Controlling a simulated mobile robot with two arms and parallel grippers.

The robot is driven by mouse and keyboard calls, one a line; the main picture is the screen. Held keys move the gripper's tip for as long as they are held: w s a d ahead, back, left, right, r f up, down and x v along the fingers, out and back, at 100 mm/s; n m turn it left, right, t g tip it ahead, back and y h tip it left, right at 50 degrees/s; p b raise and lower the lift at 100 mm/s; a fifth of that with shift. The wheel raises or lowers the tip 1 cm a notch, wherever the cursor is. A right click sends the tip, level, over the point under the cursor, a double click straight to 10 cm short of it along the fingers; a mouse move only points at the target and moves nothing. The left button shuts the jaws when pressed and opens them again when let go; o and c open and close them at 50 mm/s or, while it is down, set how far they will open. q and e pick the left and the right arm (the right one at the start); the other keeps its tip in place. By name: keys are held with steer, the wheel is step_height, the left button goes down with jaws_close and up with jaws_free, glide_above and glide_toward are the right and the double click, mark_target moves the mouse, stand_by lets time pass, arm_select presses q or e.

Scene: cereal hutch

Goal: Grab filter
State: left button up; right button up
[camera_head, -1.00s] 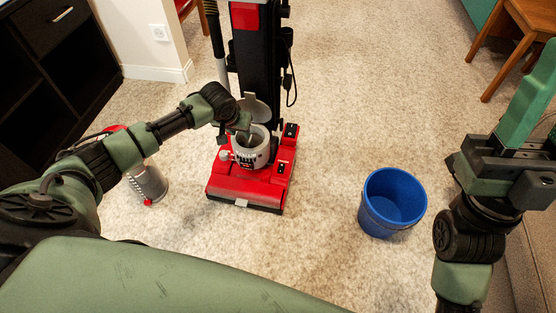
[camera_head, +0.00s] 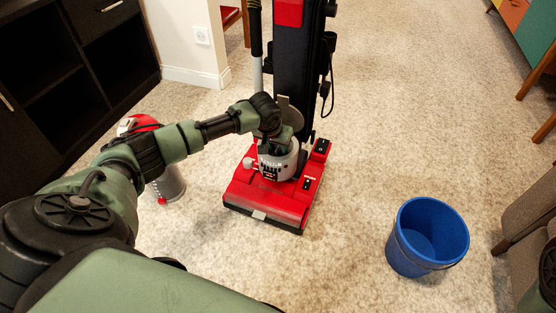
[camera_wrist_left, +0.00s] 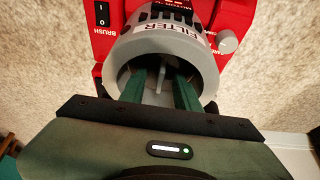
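The filter is a grey round housing marked FILTER (camera_wrist_left: 166,28), seated on the red base of the upright vacuum (camera_head: 268,203). It shows as a short grey cup (camera_head: 277,163) in the head view. My left gripper (camera_wrist_left: 159,88) reaches down into its open top. In the wrist view the two green fingers are apart, on either side of a thin grey upright piece (camera_wrist_left: 161,76) inside. Gaps show between the fingers and this piece. The fingertips are partly hidden in the cup. My right gripper is out of view.
A blue bucket (camera_head: 428,238) stands on the carpet at the right. A grey canister with a red top (camera_head: 168,184) stands behind my left arm. A black shelf unit (camera_head: 72,83) is at the left. A sofa edge (camera_head: 526,228) is at the right. Carpet between vacuum and bucket is clear.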

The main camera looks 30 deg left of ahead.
arm_select(q)
jaws_close()
stand_by(0.3)
